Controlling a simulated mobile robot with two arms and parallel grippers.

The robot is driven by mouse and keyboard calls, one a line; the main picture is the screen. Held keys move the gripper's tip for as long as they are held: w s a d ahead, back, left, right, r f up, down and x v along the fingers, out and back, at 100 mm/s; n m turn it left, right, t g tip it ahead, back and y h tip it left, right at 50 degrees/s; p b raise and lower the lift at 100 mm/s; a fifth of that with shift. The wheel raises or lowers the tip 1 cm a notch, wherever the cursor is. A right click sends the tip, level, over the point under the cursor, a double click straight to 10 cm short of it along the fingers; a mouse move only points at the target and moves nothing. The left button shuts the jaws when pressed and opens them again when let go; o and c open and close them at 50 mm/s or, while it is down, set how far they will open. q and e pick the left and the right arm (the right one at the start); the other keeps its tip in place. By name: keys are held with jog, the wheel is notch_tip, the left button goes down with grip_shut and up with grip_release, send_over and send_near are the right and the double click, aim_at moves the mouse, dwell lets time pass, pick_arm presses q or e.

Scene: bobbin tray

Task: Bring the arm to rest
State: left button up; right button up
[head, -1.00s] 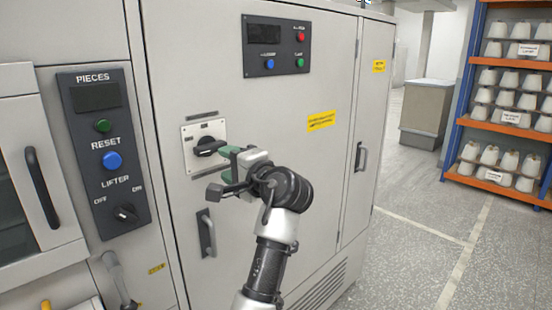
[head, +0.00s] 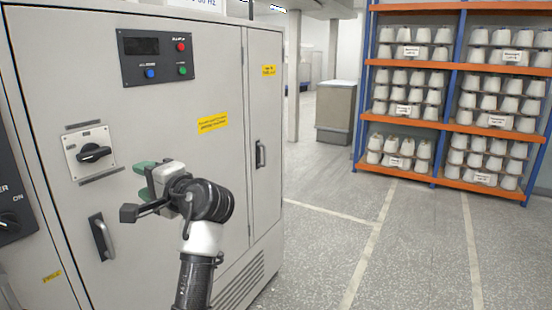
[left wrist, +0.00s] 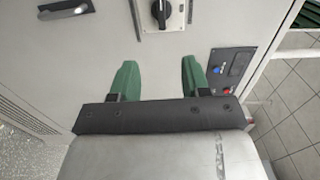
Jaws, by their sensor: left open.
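My left gripper (head: 140,188) is in front of the grey cabinet (head: 215,160), to the right of and below the black rotary switch (head: 94,152). In the left wrist view its two green fingers (left wrist: 158,80) are spread apart with nothing between them. The rotary switch (left wrist: 161,12) shows at the top of that view, beyond the fingertips and apart from them. My right gripper is not in either view.
A button panel (head: 157,56) is above. Orange-and-blue shelves (head: 452,128) with white bobbins stand at the right. The floor (head: 420,250) before them is clear.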

pick_arm(q)
jog(key=w+d+f+m+t+h, duration=0.1)
jog(key=w+d+f+m+h, duration=0.15)
jog(key=f, duration=1.05)
jog(key=w+d+f+m+t+h, duration=0.1)
jog(key=w+f+m+h, duration=0.25)
jog(key=f, duration=1.05)
jog(key=s+d+f+g+h, duration=0.1)
jog(key=s+f+h, duration=0.25)
jog(key=f, duration=0.85)
jog(key=s+d+f+g+h, duration=0.15)
jog(key=s+f, duration=0.35)
jog(key=f, duration=0.7)
jog(key=s+f+n+g+h, duration=0.3)
jog(key=s+f+n+g, duration=0.1)
jog(key=s+f, duration=1.85)
jog(key=s+a+f+n+g, duration=0.1)
jog(key=s+f+n, duration=0.1)
jog(key=s, duration=0.7)
jog(key=s+a+f+n+g+h, duration=0.1)
jog(key=s+f, duration=0.2)
jog(key=s, duration=0.7)
jog(key=s+a+f+n+g, duration=0.1)
jog(key=s+a+f+n, duration=0.1)
jog(key=s, duration=0.7)
jog(key=shift+s+f+n+h, duration=0.2)
jog(key=shift+n+h, duration=0.1)
jog(key=shift+g, duration=0.25)
